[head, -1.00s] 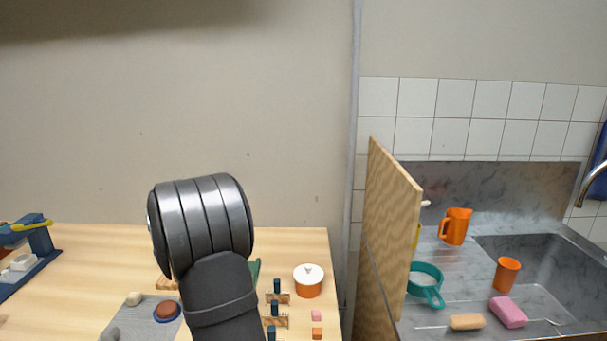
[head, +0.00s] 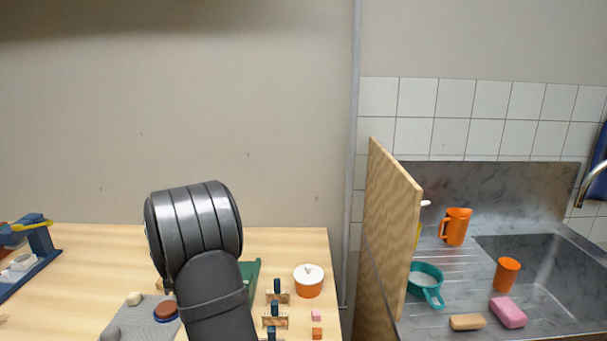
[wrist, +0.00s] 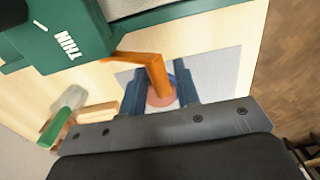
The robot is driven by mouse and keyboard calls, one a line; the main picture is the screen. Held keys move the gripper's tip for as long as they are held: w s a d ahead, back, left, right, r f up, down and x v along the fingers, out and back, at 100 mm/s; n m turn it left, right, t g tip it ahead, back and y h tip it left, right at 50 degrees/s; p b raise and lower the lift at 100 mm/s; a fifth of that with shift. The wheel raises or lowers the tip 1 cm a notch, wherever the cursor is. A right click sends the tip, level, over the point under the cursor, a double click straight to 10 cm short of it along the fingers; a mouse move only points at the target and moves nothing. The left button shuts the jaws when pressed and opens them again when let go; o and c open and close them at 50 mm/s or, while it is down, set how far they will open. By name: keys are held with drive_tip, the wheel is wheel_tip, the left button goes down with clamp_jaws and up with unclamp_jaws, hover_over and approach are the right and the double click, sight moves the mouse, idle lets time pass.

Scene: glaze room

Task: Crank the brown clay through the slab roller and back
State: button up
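The slab roller is green and marked THIN in the wrist view (wrist: 75,32). In the head view only a green part (head: 253,275) shows past my arm. Its orange crank handle (wrist: 155,72) comes out from the frame and its grip lies between the two dark blue fingers of my gripper (wrist: 160,85). The fingers are apart, with a narrow gap visible beside the grip, mostly on the right. The brown clay (head: 167,308) is a round lump on a blue disc on a grey mat (head: 140,325). My arm hides my gripper in the head view.
An orange pot with a white lid (head: 309,283) and several small wooden racks (head: 278,297) stand right of my arm. A blue device (head: 38,245) is at far left. A wooden partition (head: 390,225) separates the table from the sink.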

drive_tip(key=shift+f, duration=0.2)
idle(0.4)
drive_tip(key=shift+w+r, duration=0.5)
drive_tip(key=shift+w, duration=0.25)
drive_tip(key=shift+w+r, duration=0.5)
drive_tip(key=shift+w, duration=0.2)
drive_tip(key=shift+w+r, duration=0.3)
drive_tip(key=shift+w, duration=0.35)
drive_tip(key=shift+w+r, duration=0.25)
drive_tip(key=shift+w, duration=0.5)
